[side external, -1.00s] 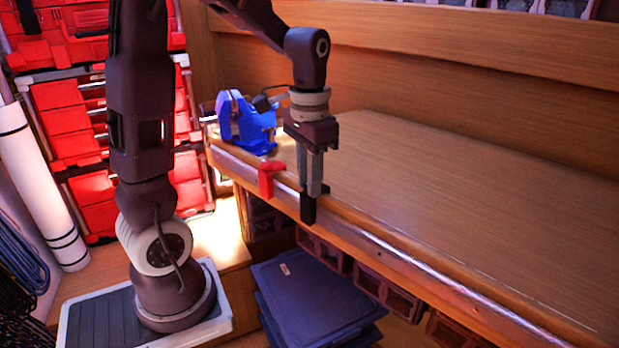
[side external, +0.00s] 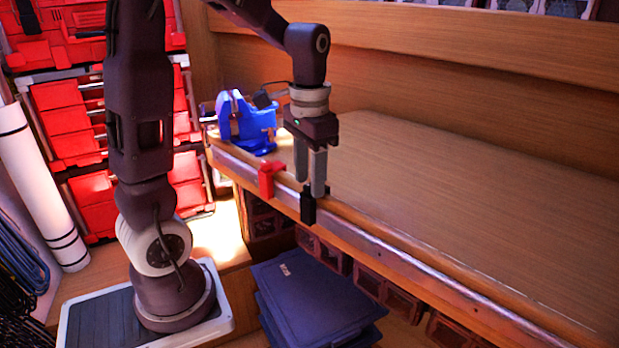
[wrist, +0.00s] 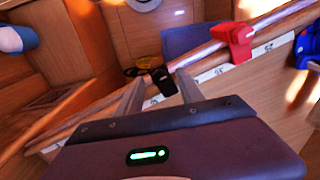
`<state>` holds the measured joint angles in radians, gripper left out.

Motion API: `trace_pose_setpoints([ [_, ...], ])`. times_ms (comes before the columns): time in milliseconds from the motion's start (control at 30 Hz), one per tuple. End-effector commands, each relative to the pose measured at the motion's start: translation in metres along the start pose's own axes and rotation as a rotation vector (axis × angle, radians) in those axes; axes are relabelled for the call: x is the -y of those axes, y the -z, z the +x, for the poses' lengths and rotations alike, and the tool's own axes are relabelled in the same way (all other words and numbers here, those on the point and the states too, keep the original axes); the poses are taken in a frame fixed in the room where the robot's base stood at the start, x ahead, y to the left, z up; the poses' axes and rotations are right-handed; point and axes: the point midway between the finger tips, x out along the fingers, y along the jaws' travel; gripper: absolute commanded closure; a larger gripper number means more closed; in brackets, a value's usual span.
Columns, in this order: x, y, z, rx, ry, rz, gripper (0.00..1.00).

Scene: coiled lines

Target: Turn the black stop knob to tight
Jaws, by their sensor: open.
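The black stop (side external: 308,208) sits on the metal rail along the bench's front edge, to the right of the red stop (side external: 267,180). My gripper (side external: 309,188) points down just above the black stop, fingers apart. In the wrist view, the dark top of the black stop (wrist: 151,63) lies between and beyond my open fingertips (wrist: 163,78). The fingers partly cover the stop in the side view, and I cannot make out how its knob is turned. The red stop (wrist: 233,40) also shows in the wrist view.
A blue vise (side external: 245,125) stands at the bench's left end. The wooden bench top (side external: 450,200) is clear to the right. Dark blue crates (side external: 315,295) are stacked on the floor below the rail.

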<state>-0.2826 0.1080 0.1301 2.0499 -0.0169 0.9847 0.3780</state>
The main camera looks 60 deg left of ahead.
Motion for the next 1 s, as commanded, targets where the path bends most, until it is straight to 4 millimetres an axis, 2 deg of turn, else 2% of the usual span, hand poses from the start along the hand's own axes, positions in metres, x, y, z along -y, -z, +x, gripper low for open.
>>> trace_pose_setpoints([
  [200,0.000,0.001,-0.045,-0.006,0.002,0.000,0.56],
  [300,0.000,0.001,-0.059,-0.005,0.001,0.000,0.56],
  [433,0.000,0.000,-0.065,-0.002,0.000,0.000,0.56],
  [767,-0.001,-0.001,-0.065,-0.003,0.000,0.000,0.56],
  [867,-0.018,-0.014,-0.072,-0.056,0.007,0.009,0.56],
  [1000,-0.067,-0.067,-0.081,-0.242,0.015,0.032,0.56],
])
